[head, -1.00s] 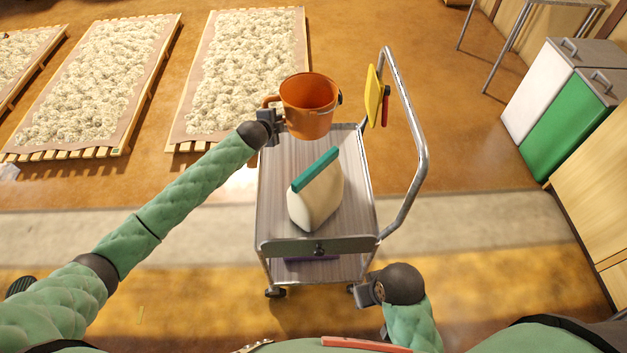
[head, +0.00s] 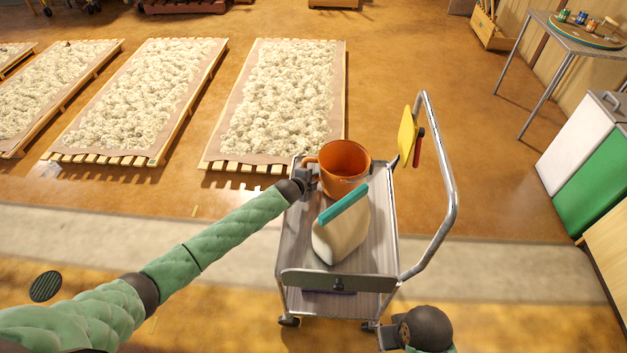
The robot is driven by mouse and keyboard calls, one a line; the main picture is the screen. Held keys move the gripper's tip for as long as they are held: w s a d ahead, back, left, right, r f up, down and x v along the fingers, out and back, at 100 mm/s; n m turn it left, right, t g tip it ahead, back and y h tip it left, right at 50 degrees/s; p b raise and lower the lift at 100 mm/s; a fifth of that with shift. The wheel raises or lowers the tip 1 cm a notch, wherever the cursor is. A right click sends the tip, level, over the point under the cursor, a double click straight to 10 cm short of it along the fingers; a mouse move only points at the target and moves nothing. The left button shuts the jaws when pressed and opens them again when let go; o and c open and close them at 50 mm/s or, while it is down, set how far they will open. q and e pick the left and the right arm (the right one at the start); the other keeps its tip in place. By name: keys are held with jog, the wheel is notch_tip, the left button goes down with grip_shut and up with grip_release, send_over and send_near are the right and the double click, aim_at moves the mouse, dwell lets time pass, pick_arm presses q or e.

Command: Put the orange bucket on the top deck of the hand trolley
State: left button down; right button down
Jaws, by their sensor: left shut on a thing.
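The orange bucket (head: 345,172) is at the far end of the grey metal hand trolley (head: 381,235), upright, over the top deck. I cannot tell whether its base touches the deck. My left gripper (head: 309,175) is shut on the bucket at its left side, by the handle. A cream bag with a teal top edge (head: 341,234) stands on the deck in front of the bucket and hides part of its lower side. My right gripper (head: 388,338) is low by the trolley's near right corner; its fingers are too unclear to judge.
The trolley's curved push handle (head: 449,190) rises at the right, with a yellow item (head: 407,135) hanging there. Slatted pallets of pale fleece (head: 284,100) lie beyond to the left. White and green bins (head: 577,145) and a table (head: 575,35) stand right.

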pick_arm(q)
jog(key=shift+f, duration=0.4)
jog(key=c, duration=1.6)
grip_release()
pick_arm(e)
jog(key=shift+w+f, duration=0.25)
jog(key=shift+f, duration=0.55)
jog(key=shift+s, duration=0.1)
